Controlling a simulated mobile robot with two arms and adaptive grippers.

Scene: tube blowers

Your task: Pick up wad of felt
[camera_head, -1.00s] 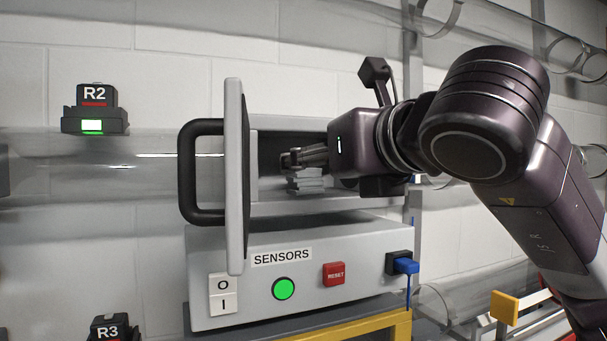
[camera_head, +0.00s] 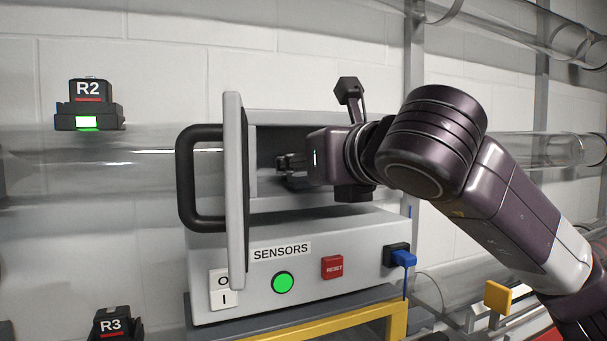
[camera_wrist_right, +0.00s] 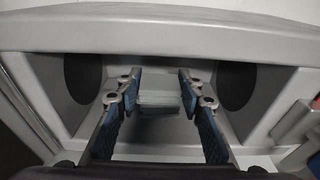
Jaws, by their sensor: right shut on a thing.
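The wad of felt (camera_wrist_right: 158,104) is a grey, blocky piece in the right wrist view, between the two fingers of my right gripper (camera_wrist_right: 160,82). The gripper is shut on it inside the open chamber of the sensor unit. In the head view my right gripper (camera_head: 286,168) reaches into the chamber from the right, behind the open door. The wad is hard to make out there, in shadow. My left gripper is not in view.
The grey unit (camera_head: 210,306) has a door (camera_head: 235,190) with a black handle (camera_head: 186,175) standing open to the left. Its front carries a green button (camera_head: 283,282), a red RESET button (camera_head: 332,267) and a blue switch (camera_head: 403,258). Clear tubes run along the wall.

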